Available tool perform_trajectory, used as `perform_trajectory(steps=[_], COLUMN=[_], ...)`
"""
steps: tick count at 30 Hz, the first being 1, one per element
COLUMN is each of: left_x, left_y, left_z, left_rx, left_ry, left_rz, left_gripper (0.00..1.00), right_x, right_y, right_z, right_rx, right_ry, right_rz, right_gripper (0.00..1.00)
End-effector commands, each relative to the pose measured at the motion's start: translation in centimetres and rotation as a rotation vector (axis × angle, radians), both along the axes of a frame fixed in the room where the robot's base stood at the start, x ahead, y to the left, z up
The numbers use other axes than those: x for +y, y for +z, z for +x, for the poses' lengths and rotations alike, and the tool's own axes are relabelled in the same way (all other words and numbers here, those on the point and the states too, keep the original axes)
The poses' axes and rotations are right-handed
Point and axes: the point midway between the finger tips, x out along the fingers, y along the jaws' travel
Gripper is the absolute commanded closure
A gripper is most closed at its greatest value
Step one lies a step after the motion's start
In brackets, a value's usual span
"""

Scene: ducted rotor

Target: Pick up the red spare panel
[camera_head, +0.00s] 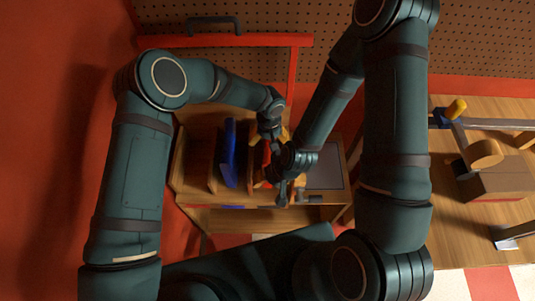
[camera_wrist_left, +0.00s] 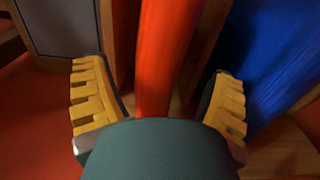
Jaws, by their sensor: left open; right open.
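The red spare panel (camera_head: 266,158) stands upright in a slot of the wooden rack (camera_head: 196,160), mostly hidden by my grippers in the head view. In the left wrist view the red panel (camera_wrist_left: 166,55) runs down between the two yellow-padded fingers of my open left gripper (camera_wrist_left: 158,75). Gaps show between the panel and both fingers. In the head view my left gripper (camera_head: 271,140) is over the far part of the panel. My right gripper (camera_head: 284,184) is open, close to the panel's near part; whether it touches is unclear.
A blue panel (camera_head: 229,155) stands in the rack left of the red one. A grey plate (camera_head: 324,168) lies to the right. A red frame (camera_head: 235,40) and pegboard (camera_head: 290,15) are behind. A workbench (camera_head: 480,235) with tools stands at right.

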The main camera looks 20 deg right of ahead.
Motion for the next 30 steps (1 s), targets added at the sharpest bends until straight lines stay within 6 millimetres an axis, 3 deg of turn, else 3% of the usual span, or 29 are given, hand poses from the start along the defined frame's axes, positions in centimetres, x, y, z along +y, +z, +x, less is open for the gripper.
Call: perform_trajectory(steps=[7,8,12,15,30], left_x=[-0.02,-0.01,0.00,0.01,0.02], left_y=[-0.19,-0.18,-0.18,-0.18,0.56], left_z=[-0.02,-0.01,-0.01,-0.02,0.03], left_rx=[0.000,0.000,0.000,0.000,-0.001], left_ry=[0.000,0.000,0.000,0.000,0.000], left_rz=[0.000,0.000,0.000,0.000,0.001], left_gripper=[0.16,0.20,0.69,0.97,1.00], right_x=[0.00,0.00,0.00,0.00,0.00], right_y=[0.01,0.01,0.01,0.00,0.05], right_z=[-0.02,-0.02,-0.01,-0.01,0.00], right_rx=[0.000,0.000,0.000,0.000,0.000], right_ry=[0.000,0.000,0.000,0.000,0.000], right_rz=[0.000,0.000,0.000,0.000,0.000], right_gripper=[0.53,0.53,0.53,0.53,0.53])
